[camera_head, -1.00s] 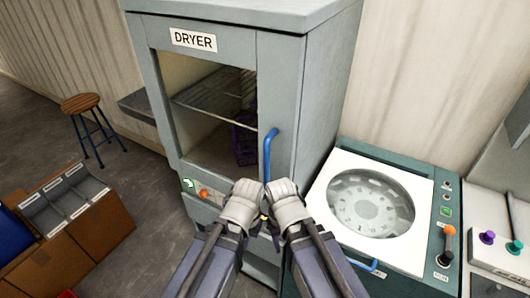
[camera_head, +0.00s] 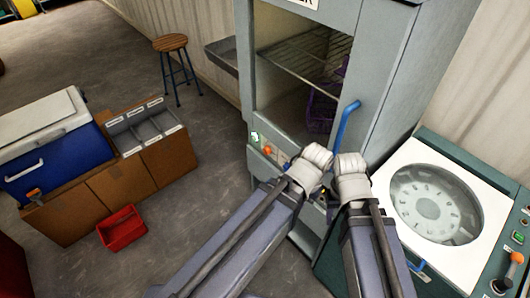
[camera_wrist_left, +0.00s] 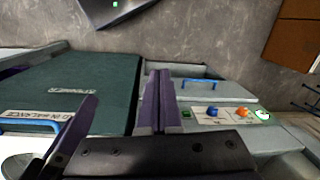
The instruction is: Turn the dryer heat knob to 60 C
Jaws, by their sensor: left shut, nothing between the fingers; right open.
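The dryer (camera_head: 392,90) stands at the centre right of the head view, with a blue door handle (camera_head: 347,122). Its control strip at lower left carries an orange knob (camera_head: 267,150) and a white-and-green dial (camera_head: 254,136). The left wrist view shows the strip with a blue knob (camera_wrist_left: 212,111), the orange knob (camera_wrist_left: 239,113) and the dial (camera_wrist_left: 263,115). Knob labels are too small to read. My left gripper (camera_wrist_left: 158,80) is shut and empty, apart from the knobs. My right gripper (camera_head: 350,168) is open beside it below the handle; its fingertips are largely hidden.
A machine with a round window (camera_head: 435,205) stands close on the right. On the left are a wooden cabinet (camera_head: 160,180) with grey bins, a blue-and-white cooler (camera_head: 60,160), a red bin (camera_head: 122,230) and a stool (camera_head: 171,45). The floor before the dryer is otherwise clear.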

